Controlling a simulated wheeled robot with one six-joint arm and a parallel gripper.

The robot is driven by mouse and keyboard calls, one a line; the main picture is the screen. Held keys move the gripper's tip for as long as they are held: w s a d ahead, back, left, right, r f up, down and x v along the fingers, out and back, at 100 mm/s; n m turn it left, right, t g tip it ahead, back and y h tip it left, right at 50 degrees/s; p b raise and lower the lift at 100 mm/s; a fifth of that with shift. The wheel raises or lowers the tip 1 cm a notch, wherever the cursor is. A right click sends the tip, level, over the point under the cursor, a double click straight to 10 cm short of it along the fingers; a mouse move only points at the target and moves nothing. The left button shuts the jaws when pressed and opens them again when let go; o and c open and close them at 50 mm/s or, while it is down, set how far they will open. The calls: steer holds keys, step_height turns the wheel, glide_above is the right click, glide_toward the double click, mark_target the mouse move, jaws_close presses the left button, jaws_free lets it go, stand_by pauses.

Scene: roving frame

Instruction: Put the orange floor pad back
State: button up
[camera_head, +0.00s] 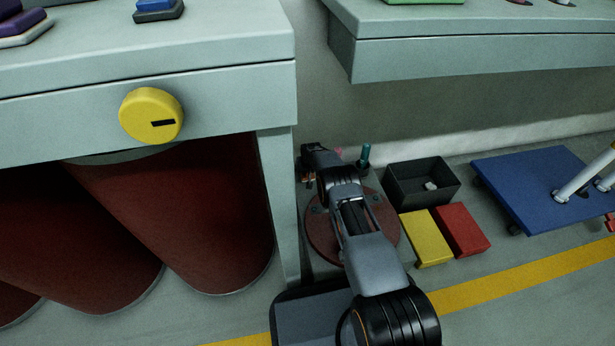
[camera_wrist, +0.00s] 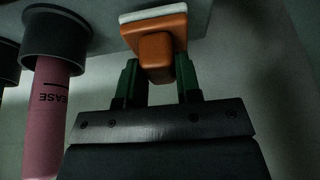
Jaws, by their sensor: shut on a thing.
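The orange floor pad (camera_wrist: 155,32) shows in the wrist view as an orange block with a knob and a pale layer on its far side. My gripper (camera_wrist: 159,78) is shut on the knob, with one green finger on each side. I cannot tell whether the pale layer touches the grey surface beyond it. In the head view, my gripper (camera_head: 312,158) is low beside the grey bench leg, above the back of a round reddish-brown base. The pad is mostly hidden there.
A pink grease tube (camera_wrist: 50,110) stands in a dark cup left of the pad. A teal-topped item (camera_head: 365,156) is near my wrist. A black bin (camera_head: 400,195), yellow box (camera_head: 427,240), red box (camera_head: 462,230) and blue dolly (camera_head: 530,175) are to the right.

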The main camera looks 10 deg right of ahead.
steer(key=shift+f+b, duration=0.4)
steer(key=shift+f, duration=1.1)
steer(key=shift+f, duration=0.15)
steer(key=o, duration=0.9)
steer(key=shift+s+r, duration=0.1)
steer(key=shift+r, duration=0.35)
steer(key=p+v, duration=0.7)
steer(key=v, duration=0.4)
steer(key=shift+s+r, duration=0.1)
steer(key=shift+r, duration=0.1)
